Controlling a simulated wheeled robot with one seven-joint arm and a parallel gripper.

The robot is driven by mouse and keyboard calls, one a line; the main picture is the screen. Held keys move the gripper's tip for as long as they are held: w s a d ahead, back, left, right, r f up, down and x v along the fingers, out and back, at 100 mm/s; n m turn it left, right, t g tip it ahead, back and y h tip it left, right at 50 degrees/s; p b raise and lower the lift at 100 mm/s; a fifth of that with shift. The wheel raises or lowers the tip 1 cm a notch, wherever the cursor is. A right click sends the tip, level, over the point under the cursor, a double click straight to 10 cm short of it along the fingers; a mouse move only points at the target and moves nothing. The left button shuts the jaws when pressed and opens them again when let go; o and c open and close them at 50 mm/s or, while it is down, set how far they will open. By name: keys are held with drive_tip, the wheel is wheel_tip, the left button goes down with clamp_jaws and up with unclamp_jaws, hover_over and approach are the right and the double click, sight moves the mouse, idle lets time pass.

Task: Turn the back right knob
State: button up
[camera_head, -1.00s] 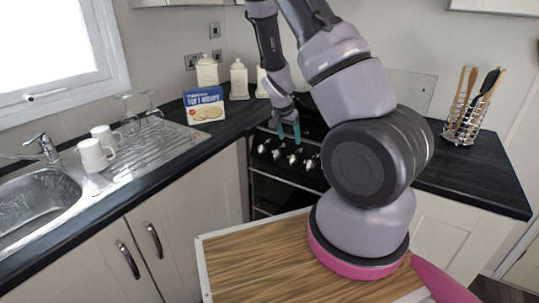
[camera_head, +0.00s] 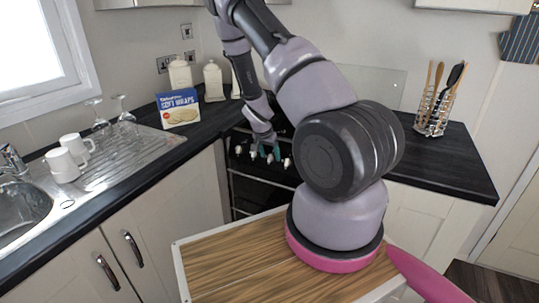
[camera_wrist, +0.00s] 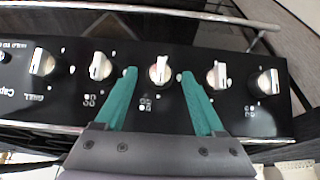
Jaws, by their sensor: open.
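A row of several pale knobs sits on the black oven panel (camera_wrist: 190,40). My gripper (camera_wrist: 158,72) is open, with a teal finger on either side of the middle knob (camera_wrist: 159,69) in the wrist view. I cannot tell whether the fingers touch it. One knob (camera_wrist: 217,76) is just right of the right finger, and another (camera_wrist: 268,82) is at the far right. Two more knobs (camera_wrist: 100,66) (camera_wrist: 42,62) are on the left, the leftmost beside "GRILL". The symbols are too small to tell which is back right. In the head view, my gripper (camera_head: 265,150) is at the knob row.
A black worktop (camera_head: 440,165) flanks the cooker, with a utensil rack (camera_head: 436,112) at right. A wraps box (camera_head: 178,108), jars (camera_head: 213,82), mugs (camera_head: 62,165) and glasses (camera_head: 127,120) stand at left by the sink (camera_head: 20,205). My arm hides much of the cooker.

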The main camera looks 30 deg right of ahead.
clamp_jaws()
drive_tip(key=shift+w+a, duration=0.1)
drive_tip(key=n+h, duration=0.1)
drive_tip(key=n+g, duration=0.1)
drive_tip(key=n+g+h, duration=0.1)
drive_tip(key=shift+w+a+h, duration=0.25)
drive_tip(key=shift+w+h, duration=0.05)
drive_tip(key=shift+w+a+f+n+g+h, duration=0.1)
drive_tip(key=shift+a+f+n+g+h, duration=0.25)
drive_tip(key=shift+n+h, duration=1.1)
drive_tip(key=shift+a+f+n+g+h, duration=0.15)
drive_tip(key=shift+n+g+h, duration=0.45)
drive_tip(key=shift+n+h, duration=0.8)
drive_tip(key=shift+w+a+f+n+g+h, duration=0.1)
drive_tip(key=shift+f+n+g+h, duration=0.3)
drive_tip(key=shift+n+h, duration=1.05)
drive_tip(key=shift+s+n, duration=0.1)
drive_tip(key=shift+n, duration=0.3)
